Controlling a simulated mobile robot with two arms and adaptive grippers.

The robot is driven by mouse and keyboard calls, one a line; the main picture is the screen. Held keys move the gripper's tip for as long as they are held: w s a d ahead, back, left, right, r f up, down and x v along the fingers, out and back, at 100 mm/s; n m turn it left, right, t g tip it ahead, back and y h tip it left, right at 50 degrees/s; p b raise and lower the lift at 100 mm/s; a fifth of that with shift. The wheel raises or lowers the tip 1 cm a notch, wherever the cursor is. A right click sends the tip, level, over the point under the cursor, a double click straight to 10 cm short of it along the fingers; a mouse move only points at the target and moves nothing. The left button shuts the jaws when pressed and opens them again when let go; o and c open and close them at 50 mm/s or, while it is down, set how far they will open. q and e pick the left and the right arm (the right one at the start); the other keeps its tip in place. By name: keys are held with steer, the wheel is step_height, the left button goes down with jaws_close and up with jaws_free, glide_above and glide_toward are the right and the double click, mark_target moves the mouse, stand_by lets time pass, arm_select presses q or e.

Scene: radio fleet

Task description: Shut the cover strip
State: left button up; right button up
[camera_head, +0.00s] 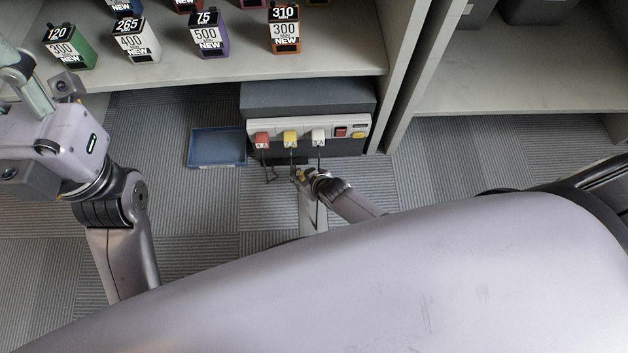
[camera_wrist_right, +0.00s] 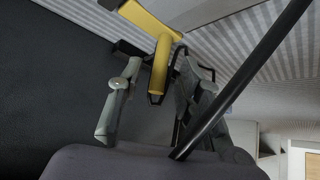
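A white power strip (camera_head: 352,122) runs along the front of a dark grey box (camera_head: 300,97) under the shelf. Red (camera_head: 261,139), yellow (camera_head: 290,138) and white (camera_head: 319,136) plugs sit in it, with cables hanging down. I cannot make out a separate cover strip for certain. My right gripper (camera_head: 298,176) is low in front of the yellow plug. In the right wrist view its fingers (camera_wrist_right: 155,90) stand apart, with a yellow piece (camera_wrist_right: 159,65) showing between them; contact is unclear. My left gripper (camera_head: 30,85) is at the left edge, partly cut off, away from the strip.
A blue tray (camera_head: 217,164) lies on the carpet left of the box. Several labelled cartons stand on the shelf (camera_head: 250,65) above. A red switch (camera_head: 340,132) is at the strip's right end. A dark rod (camera_wrist_right: 245,75) crosses the right wrist view. A shelf upright (camera_head: 390,90) stands right of the box.

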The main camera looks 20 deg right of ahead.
steer(key=v, duration=1)
stand_by(0.4)
